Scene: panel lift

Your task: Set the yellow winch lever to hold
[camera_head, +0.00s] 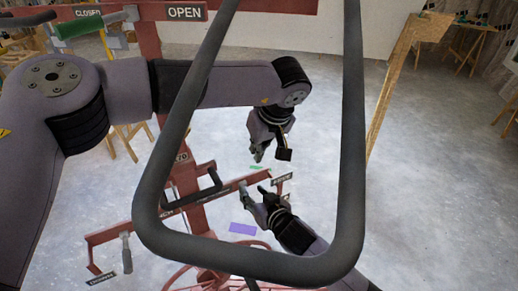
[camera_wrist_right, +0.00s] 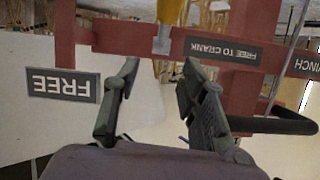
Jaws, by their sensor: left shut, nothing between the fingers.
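The yellow winch lever (camera_wrist_right: 171,10) shows at the top of the right wrist view, with a grey metal end at a red bar. It lies just beyond the gap between my right gripper's fingertips (camera_wrist_right: 158,72), which are apart; I see no clear contact. In the head view my right gripper (camera_head: 256,190) is low, at the right end of the red winch bar; I cannot make out the lever's yellow there. My left gripper (camera_head: 257,154) is higher, shut and empty, pointing down. A FREE label (camera_wrist_right: 63,85) and a FREE TO CRANK label (camera_wrist_right: 223,51) read upside down.
A thick dark tube frame (camera_head: 351,120) crosses the near view. A black crank handle (camera_head: 205,190) is left of my right gripper. A green handle (camera_head: 80,27) is at upper left, a grey-handled lever (camera_head: 126,255) at lower left. Open floor lies to the right.

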